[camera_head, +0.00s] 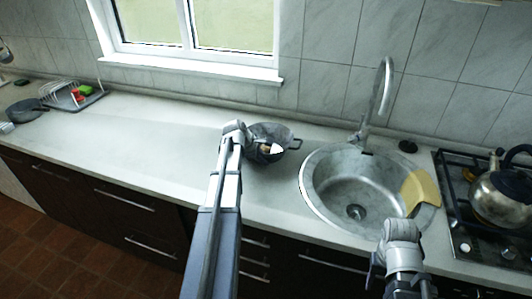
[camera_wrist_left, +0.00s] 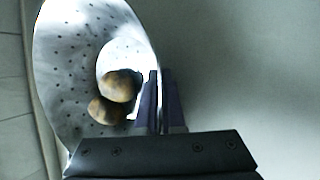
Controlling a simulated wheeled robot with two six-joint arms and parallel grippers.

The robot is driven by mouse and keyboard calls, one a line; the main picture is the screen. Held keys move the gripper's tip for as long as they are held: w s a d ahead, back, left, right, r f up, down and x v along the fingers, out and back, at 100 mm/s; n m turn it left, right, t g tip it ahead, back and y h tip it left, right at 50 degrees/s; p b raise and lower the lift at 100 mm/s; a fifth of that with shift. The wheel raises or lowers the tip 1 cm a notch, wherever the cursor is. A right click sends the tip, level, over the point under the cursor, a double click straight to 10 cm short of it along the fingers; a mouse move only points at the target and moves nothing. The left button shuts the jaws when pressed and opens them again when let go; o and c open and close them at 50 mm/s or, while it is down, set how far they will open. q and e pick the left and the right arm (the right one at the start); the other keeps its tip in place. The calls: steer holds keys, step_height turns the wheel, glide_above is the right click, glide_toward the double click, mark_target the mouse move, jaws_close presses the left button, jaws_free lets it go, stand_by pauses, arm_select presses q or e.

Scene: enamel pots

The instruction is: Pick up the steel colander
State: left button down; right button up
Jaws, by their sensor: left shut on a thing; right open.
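The steel colander (camera_head: 273,131) is a grey bowl with side handles, on or just above the counter left of the sink. In the left wrist view the perforated colander (camera_wrist_left: 72,55) fills the left side, with two brownish round items (camera_wrist_left: 121,86) inside. My left gripper (camera_head: 249,145) is at the colander's left side. In the left wrist view its fingers (camera_wrist_left: 160,90) are closed on the colander's rim. I cannot tell whether the colander's base touches the counter. My right gripper (camera_head: 376,266) is open and empty in front of the sink; its fingertips are hard to make out.
A kettle (camera_head: 500,195) stands on the stove. A dish rack (camera_head: 80,94) and pan (camera_head: 27,110) are far left. The counter (camera_head: 150,143) between is clear.

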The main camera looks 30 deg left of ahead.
arm_select(q)
steer(key=shift+r, duration=0.1)
step_height(320, 180, up, 10)
steer(key=p, duration=1)
